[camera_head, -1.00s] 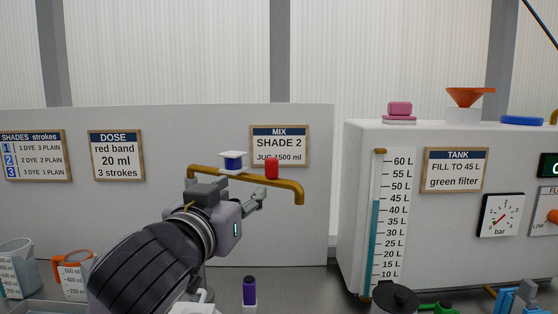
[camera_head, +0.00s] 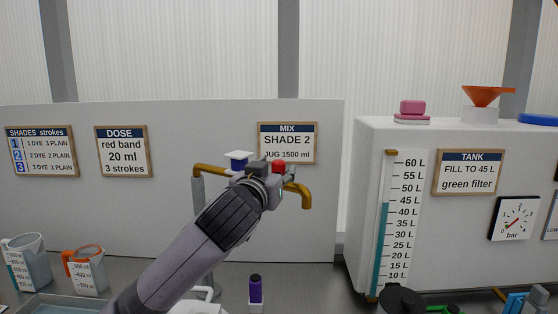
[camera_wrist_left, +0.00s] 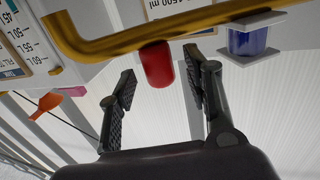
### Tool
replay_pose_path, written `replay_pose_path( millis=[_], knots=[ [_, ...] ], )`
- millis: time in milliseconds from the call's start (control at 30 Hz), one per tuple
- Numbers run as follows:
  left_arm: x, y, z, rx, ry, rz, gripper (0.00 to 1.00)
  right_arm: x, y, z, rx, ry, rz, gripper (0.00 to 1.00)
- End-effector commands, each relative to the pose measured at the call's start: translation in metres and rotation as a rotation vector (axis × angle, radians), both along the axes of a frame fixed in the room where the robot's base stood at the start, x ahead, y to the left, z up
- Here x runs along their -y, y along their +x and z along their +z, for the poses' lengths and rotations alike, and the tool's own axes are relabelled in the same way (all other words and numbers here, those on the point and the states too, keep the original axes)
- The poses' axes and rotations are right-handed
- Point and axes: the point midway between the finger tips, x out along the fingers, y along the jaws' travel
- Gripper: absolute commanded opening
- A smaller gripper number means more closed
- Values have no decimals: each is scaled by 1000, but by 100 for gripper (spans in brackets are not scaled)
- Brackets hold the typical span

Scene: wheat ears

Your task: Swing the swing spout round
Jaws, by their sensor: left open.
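The brass swing spout (camera_head: 304,192) is a horizontal pipe on a grey post (camera_head: 198,192), its outlet bent down at the right end. On it are a red grip (camera_head: 278,165) and, further left, a blue part with white plates (camera_head: 238,160). In the left wrist view, the spout (camera_wrist_left: 105,44) crosses the top, with the red grip (camera_wrist_left: 157,66) and the blue part (camera_wrist_left: 247,40). My left gripper (camera_head: 280,178) is at the spout, partly hiding it. Its fingers (camera_wrist_left: 160,72) are open, one on each side of the red grip, with gaps visible. My right gripper is out of view.
Measuring jugs (camera_head: 30,262) stand at the lower left by a shallow tray (camera_head: 62,308). A purple bottle (camera_head: 255,289) stands below the spout. A white tank (camera_head: 465,210) with a level scale and gauge fills the right. A panel with signs stands behind the spout.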

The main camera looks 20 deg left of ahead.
Motion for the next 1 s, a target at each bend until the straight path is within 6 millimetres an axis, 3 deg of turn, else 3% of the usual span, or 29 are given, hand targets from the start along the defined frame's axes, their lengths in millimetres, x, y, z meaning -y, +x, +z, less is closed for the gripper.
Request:
replay_pose_path(
  millis=[200, 567, 1000],
  knots=[
    [0, 24, 1, 0, 0, 0, 46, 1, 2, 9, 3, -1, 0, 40],
    [0, 29, 0, 1, 0, -1, 46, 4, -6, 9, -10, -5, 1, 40],
    [0, 29, 0, 1, 0, -1, 18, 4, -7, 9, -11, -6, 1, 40]
  ],
)
